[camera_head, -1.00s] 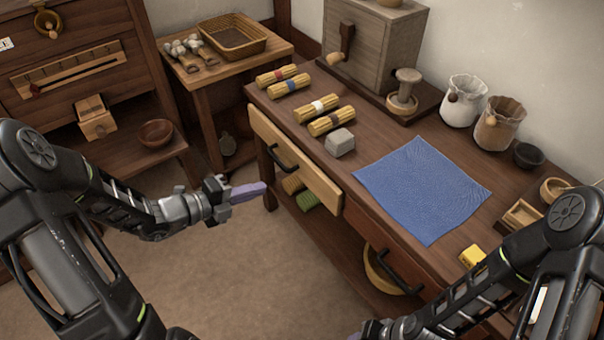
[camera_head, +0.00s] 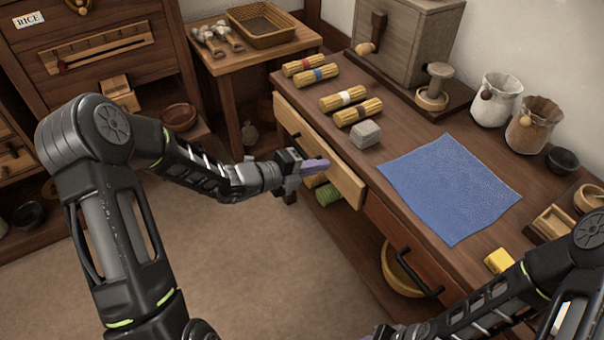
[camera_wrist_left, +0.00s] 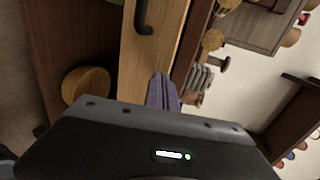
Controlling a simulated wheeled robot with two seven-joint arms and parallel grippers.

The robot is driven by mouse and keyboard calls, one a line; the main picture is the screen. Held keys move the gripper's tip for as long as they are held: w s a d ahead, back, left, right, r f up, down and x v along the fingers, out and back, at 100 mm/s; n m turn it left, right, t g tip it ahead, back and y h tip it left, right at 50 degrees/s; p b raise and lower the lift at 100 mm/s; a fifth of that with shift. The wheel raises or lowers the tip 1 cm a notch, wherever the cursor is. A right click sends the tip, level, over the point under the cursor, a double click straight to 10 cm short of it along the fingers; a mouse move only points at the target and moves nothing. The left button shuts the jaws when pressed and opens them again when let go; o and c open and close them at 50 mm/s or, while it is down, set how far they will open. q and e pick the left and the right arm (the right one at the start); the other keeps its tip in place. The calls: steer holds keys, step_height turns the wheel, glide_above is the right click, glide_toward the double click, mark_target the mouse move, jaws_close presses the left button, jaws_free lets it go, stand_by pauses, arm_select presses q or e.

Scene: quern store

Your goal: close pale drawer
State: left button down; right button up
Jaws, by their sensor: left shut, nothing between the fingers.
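The pale drawer (camera_head: 347,184) is in the front of the long dark table. Its front stands out from the table, so it is partly open. Its black handle is partly hidden behind my left gripper in the head view and shows in the left wrist view (camera_wrist_left: 143,18). My left gripper (camera_head: 315,166), with purple fingers, is shut and empty in front of the drawer front. Its fingers also show in the left wrist view (camera_wrist_left: 163,92), over the pale wood; I cannot tell if they touch it. My right gripper (camera_head: 385,331) barely shows at the bottom edge.
The table holds a blue cloth (camera_head: 449,190), a grey block (camera_head: 366,134), several straw bundles and a yellow block (camera_head: 499,261). A dark drawer with a black handle (camera_head: 415,272) is beside the pale one. Open floor lies in front.

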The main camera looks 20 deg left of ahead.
mark_target(335, 159)
arm_select(q)
steer(key=shift+w+d, duration=0.4)
steer(key=shift+w, duration=0.1)
steer(key=shift+w+d+r+p, duration=0.15)
steer(key=shift+w+d+p, duration=0.25)
steer(key=shift+w+d, duration=0.45)
steer(key=shift+a, duration=0.15)
